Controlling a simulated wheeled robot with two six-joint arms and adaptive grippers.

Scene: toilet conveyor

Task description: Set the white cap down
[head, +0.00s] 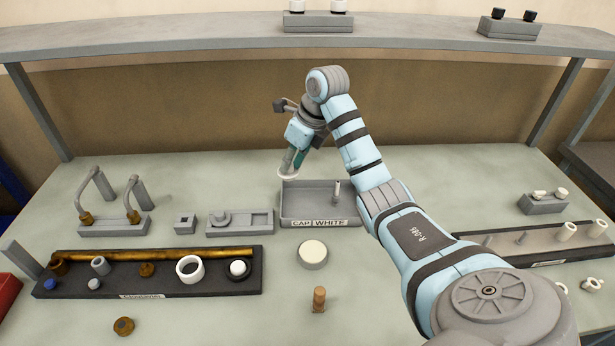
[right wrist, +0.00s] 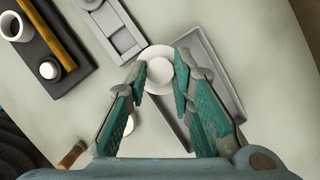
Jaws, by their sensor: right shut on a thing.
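My right gripper (head: 295,158) points down and is shut on the white cap (head: 288,175). The cap is a round white disc, held above the back left corner of the grey tray labelled "CAP WHITE" (head: 297,211). In the right wrist view the cap (right wrist: 160,70) shows between the two green-padded fingers (right wrist: 161,74), and it overlaps the left edge of the tray (right wrist: 212,62). The tray holds a small upright peg (head: 337,190) near its right side; most of its floor is bare. My left gripper is not in view.
A grey slotted block (head: 255,222) stands left of the tray. A thick white disc (head: 312,254) and a brown peg (head: 319,298) stand in front of it. A dark tray (head: 120,285) with pipe parts lies at left. A raised shelf (head: 200,41) spans the back.

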